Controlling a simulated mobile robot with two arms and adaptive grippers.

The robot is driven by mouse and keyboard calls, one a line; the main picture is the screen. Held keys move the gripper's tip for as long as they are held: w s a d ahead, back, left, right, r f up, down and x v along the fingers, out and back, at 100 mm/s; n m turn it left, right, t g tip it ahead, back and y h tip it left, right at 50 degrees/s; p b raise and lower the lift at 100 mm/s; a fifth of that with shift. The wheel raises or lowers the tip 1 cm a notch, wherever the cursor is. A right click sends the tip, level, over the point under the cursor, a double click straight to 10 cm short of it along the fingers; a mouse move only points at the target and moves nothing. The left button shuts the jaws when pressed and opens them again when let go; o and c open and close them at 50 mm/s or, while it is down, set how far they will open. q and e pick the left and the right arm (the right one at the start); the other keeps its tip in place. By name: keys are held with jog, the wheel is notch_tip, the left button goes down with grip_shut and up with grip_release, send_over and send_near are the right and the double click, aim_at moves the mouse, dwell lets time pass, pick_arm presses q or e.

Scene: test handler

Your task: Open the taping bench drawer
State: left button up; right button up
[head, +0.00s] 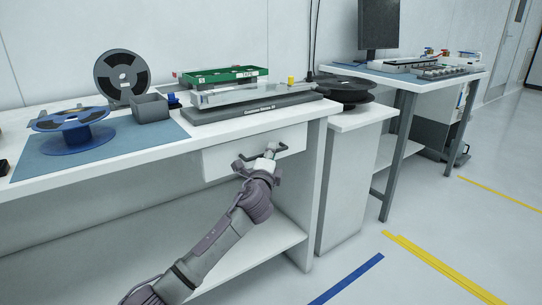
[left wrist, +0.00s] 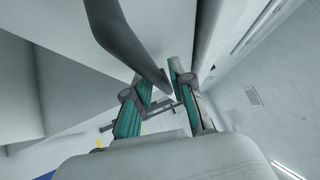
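The taping bench drawer (head: 224,162) is a white front under the right part of the bench top. In the head view it looks closed or nearly so. Its dark bar handle (head: 290,148) runs across the front. My left gripper (head: 264,157) is at the handle and covers its middle. In the left wrist view the dark handle (left wrist: 122,40) comes down from the top to between the fingertips of my left gripper (left wrist: 164,80). Whether the fingers press on it is unclear. My right gripper is not in view.
On the bench (head: 50,181) stand reels, a grey bin (head: 151,108) and a long taping unit (head: 255,108). A lower shelf (head: 262,246) lies under the drawer. A white cabinet (head: 350,190) stands to the right. The floor in front is clear apart from tape markings.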

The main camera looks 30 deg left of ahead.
pick_arm(q)
jog(key=shift+w, duration=0.15)
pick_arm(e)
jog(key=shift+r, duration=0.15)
pick_arm(q)
jog(key=shift+c, duration=0.2)
grip_shut()
